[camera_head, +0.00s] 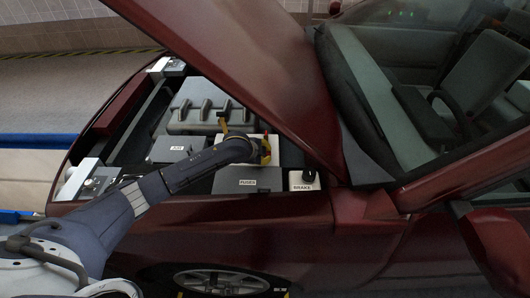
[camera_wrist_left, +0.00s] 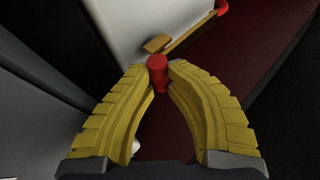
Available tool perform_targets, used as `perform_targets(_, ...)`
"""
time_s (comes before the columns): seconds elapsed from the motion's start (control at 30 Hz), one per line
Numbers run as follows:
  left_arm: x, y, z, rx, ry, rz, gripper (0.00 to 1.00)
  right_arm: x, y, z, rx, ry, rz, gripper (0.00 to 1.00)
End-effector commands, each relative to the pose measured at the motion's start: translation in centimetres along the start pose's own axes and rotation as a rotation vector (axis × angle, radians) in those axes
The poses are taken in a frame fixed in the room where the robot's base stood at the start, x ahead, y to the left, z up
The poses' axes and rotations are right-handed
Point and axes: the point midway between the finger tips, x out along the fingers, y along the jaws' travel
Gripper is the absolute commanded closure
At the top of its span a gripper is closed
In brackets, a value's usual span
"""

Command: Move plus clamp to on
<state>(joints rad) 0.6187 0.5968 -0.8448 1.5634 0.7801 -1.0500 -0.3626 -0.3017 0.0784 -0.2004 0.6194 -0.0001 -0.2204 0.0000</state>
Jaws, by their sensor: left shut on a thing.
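My left gripper (camera_wrist_left: 160,88) has yellow ribbed fingers, bowed around a red cylindrical piece (camera_wrist_left: 157,70) and shut on it at the tips. The red piece looks like the plus clamp, but its lower part is partly hidden by the fingers. In the head view the left gripper (camera_head: 265,150) is over the engine bay, above the white battery (camera_head: 240,140) behind the FUSES box. The arm hides part of the battery and the clamp there. A small yellow piece (camera_head: 222,123) shows at the battery's back left. My right gripper is not in view.
The raised red hood (camera_head: 235,60) slopes over the bay close to the gripper. The FUSES box (camera_head: 248,180), AIR box (camera_head: 177,148), BRAKE reservoir (camera_head: 304,181) and grey engine cover (camera_head: 205,108) surround the battery. In the wrist view a brown bar (camera_wrist_left: 185,37) runs near a white surface.

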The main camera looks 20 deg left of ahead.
Motion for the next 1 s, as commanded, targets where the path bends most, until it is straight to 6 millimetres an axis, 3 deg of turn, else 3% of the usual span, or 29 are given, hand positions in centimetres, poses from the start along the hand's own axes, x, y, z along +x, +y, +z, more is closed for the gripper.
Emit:
perform_targets(0.33,0.1,0.3,0.1,0.0,-0.001,0.004,1.0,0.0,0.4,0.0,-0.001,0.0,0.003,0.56)
perform_targets(0.37,0.1,0.3,0.1,0.0,-0.001,0.005,0.83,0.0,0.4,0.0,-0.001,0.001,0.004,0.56)
perform_targets(0.57,0.0,0.2,0.1,0.0,-0.002,0.003,0.6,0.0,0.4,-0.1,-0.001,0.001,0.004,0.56)
perform_targets(1.0,-1.0,0.1,0.1,0.002,-0.002,0.001,0.59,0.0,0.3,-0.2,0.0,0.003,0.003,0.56)
